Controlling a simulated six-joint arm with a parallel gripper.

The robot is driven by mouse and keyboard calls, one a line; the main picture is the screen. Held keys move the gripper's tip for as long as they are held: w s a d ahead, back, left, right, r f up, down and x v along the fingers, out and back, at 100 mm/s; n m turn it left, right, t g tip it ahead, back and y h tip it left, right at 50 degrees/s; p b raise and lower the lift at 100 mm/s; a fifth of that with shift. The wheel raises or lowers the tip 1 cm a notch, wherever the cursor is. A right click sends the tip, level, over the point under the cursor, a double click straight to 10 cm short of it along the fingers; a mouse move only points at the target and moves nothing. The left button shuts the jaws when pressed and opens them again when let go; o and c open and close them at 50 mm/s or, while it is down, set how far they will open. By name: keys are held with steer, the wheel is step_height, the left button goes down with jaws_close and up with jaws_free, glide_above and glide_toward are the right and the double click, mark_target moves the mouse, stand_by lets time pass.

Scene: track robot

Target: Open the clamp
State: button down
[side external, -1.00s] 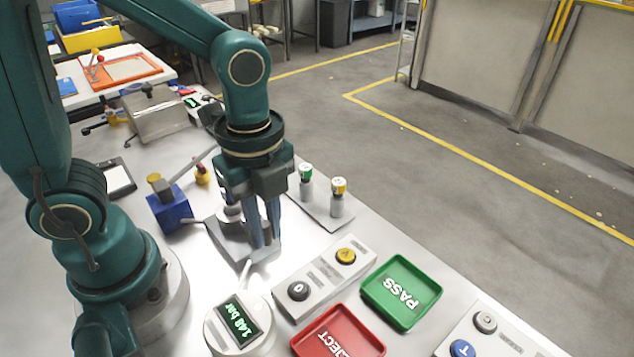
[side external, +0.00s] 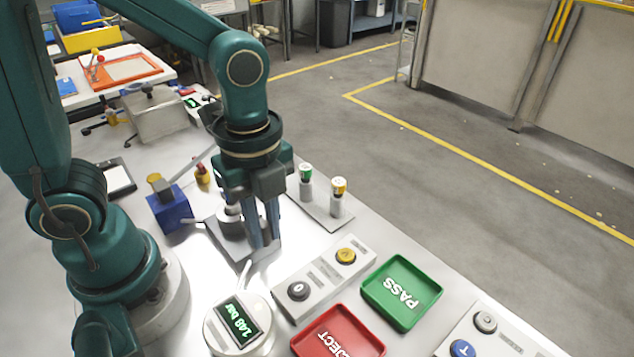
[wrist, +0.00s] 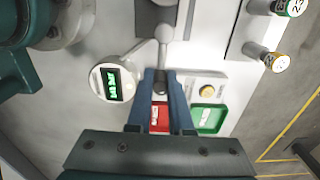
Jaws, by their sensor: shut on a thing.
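The clamp is a grey metal fixture (side external: 232,243) on the white bench, partly hidden behind my gripper in the side view. In the wrist view its lever has a round grey pivot (wrist: 164,34), and a bar runs from there to a dark handle end (wrist: 160,76) between my fingers. My gripper (side external: 264,240) points down over the fixture. In the wrist view its blue fingers (wrist: 162,92) are closed around the handle end. The side view does not clearly show the lever's angle.
A blue block (side external: 168,210) sits left of the clamp. Two capped fittings (side external: 338,204) stand on a plate to its right.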

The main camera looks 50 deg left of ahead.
steer(key=shift+s+a+m, duration=0.55)
steer(key=shift+s+m, duration=0.2)
steer(key=shift+m, duration=1.5)
steer(key=shift+s+a+m, duration=0.55)
steer(key=shift+s+m, duration=0.15)
steer(key=shift+m, duration=1.6)
steer(key=shift+s+a+m, duration=0.55)
steer(key=shift+s+m, duration=0.2)
steer(key=shift+m, duration=1.5)
steer(key=c, duration=0.8)
jaws_free()
steer(key=shift+r, duration=2.6)
